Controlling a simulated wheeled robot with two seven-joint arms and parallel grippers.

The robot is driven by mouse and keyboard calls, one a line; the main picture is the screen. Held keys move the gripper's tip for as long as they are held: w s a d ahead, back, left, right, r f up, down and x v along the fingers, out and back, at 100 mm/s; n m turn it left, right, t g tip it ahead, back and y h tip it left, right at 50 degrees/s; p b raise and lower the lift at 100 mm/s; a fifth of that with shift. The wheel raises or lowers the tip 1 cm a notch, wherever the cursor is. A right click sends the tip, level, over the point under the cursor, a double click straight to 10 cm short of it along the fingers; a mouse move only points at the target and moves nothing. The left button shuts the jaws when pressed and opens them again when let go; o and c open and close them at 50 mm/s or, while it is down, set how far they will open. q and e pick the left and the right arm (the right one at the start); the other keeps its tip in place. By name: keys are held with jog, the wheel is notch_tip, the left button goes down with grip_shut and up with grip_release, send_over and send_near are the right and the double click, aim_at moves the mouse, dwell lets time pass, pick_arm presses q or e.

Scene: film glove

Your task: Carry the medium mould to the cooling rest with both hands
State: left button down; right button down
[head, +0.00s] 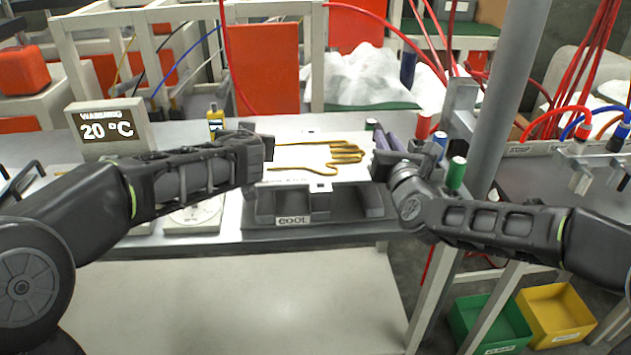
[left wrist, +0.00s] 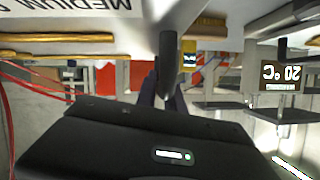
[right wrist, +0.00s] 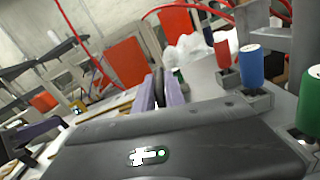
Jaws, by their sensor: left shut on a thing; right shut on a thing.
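The medium mould (head: 300,156) is a white plate with a golden hand outline. It is level between my two grippers. My left gripper (head: 266,148) is shut on its left end, and my right gripper (head: 383,152) is shut on its right end. The left wrist view shows the plate's "MEDIUM" lettering (left wrist: 85,5) upside down. The cooling rest (head: 292,221) is a dark grey cradle labelled COOL, directly below and in front of the mould in the head view. I cannot tell whether they touch. The gripped edges are mostly hidden by the fingers.
A display reading 20 °C (head: 108,130) stands at the back left of the bench. Red, blue and green capped cylinders (head: 456,173) stand close to my right gripper. A grey post (head: 505,95) rises at the right. Green and yellow bins (head: 555,312) lie below right.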

pick_arm(q)
jog(key=shift+d+r, duration=0.1)
jog(key=shift+d, duration=0.1)
pick_arm(e)
jog(key=shift+a+r, duration=0.15)
jog(key=shift+r, duration=0.05)
